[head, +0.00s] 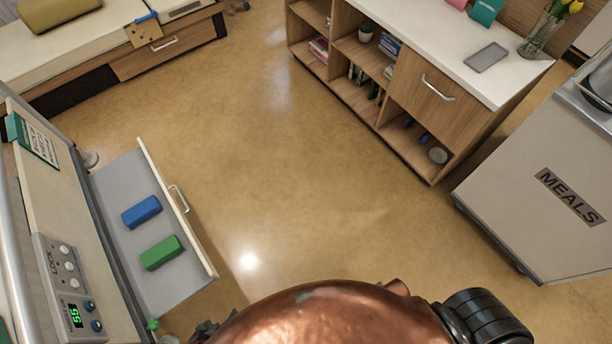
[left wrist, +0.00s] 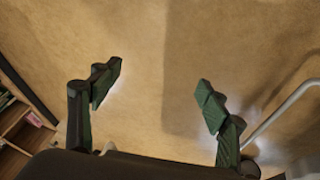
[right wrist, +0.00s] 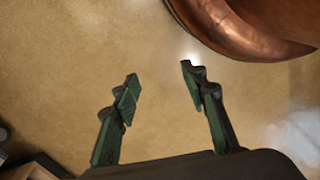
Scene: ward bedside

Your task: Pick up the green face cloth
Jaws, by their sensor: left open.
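The green face cloth (head: 161,252), a folded block, lies in the open drawer (head: 179,292) at the left of the head view. A blue folded cloth (head: 141,211) lies just beyond it, apart from it. My left gripper (head: 180,331) shows only in part at the bottom edge of the head view, nearer than the green cloth and apart from it. In the left wrist view its fingers (left wrist: 158,88) are spread and empty over bare floor. My right gripper (right wrist: 160,80) has its fingers apart with nothing between them, over floor. Neither wrist view shows the cloth.
The drawer's front carries a metal handle (head: 179,198). A cabinet with a control panel (head: 73,283) stands at the left. A shelf unit (head: 425,92) stands at the back right, and a MEALS cart (head: 540,235) at the right. The middle floor is clear.

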